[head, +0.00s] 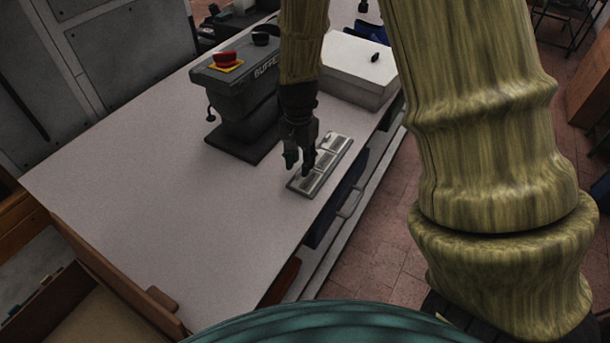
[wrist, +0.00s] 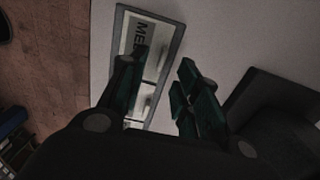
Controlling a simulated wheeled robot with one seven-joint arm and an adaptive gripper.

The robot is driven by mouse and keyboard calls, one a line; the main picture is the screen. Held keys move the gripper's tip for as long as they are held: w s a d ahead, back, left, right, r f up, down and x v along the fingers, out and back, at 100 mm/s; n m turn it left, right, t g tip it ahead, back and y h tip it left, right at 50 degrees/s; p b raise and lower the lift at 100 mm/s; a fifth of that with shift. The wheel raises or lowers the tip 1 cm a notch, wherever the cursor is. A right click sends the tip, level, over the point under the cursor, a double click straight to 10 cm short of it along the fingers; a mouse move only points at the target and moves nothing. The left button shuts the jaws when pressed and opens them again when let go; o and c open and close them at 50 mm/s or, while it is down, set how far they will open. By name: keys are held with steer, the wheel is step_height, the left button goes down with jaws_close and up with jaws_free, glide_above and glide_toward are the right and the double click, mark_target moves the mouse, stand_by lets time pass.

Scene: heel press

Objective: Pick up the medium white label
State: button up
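A narrow grey tray (head: 347,145) lies on the white table near its right edge, with several pale plates in a row. In the wrist view the tray (wrist: 178,42) shows a pale label (wrist: 151,35) with dark letters starting "ME"; the rest is hidden behind a finger. Which plate this is in the head view I cannot tell. My gripper (head: 303,160) points down over the tray's near-left part. In the wrist view my gripper (wrist: 158,72) is open, its dark green fingers apart with nothing held between them. It appears above the label, not touching it.
A dark machine with a red button (head: 227,58) and the letters "BUFFE" stands left of the tray. A white box (head: 355,68) stands behind it. The left and front of the tabletop (head: 150,190) are clear. Red floor tiles lie beyond the right edge.

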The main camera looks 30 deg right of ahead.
mark_target(307, 178)
steer(key=shift+f+p, duration=0.35)
steer(key=shift+f, duration=0.95)
jaws_close()
